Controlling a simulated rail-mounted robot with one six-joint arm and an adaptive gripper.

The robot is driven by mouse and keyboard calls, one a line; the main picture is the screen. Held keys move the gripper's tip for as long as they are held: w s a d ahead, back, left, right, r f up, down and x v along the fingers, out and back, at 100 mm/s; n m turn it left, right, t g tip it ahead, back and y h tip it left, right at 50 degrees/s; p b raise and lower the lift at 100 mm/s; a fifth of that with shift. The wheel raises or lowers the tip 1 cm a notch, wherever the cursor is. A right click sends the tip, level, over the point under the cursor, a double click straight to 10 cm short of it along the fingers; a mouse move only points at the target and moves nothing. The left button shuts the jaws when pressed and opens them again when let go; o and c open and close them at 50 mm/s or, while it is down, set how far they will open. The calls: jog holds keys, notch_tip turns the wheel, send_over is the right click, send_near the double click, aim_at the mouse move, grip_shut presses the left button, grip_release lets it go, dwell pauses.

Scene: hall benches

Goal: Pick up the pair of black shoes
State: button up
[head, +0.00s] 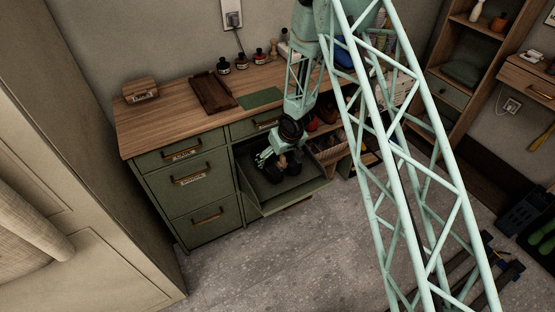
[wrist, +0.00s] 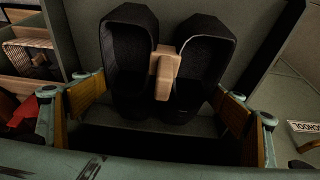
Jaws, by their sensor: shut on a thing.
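The pair of black shoes (wrist: 129,60) stands side by side in the wrist view, with a tan block (wrist: 166,72) between the two. In the head view the shoes (head: 289,168) are small and dark, low in the open green compartment of the bench. My gripper (head: 272,158) reaches down into this compartment at the shoes. In the wrist view its yellow-padded fingers are on the left and right of the pair, and it is shut on the shoes. The lower parts of the shoes and the exact contact are hidden in shadow.
The green bench (head: 135,140) has closed drawers left of the compartment. Its wooden top carries a small wooden box (head: 141,90), a brown tray (head: 212,92), a green mat (head: 261,98) and several bottles. Cubbies with items lie to the right. The floor (head: 270,260) in front is clear.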

jog(key=shift+r+p, duration=1.05)
jog(key=shift+r, duration=1.4)
jog(key=shift+s+d+f+b, duration=0.1)
jog(key=shift+s+d+b, duration=0.3)
jog(key=shift+s+d, duration=0.5)
jog(key=s+d, duration=1)
jog(key=s, duration=0.4)
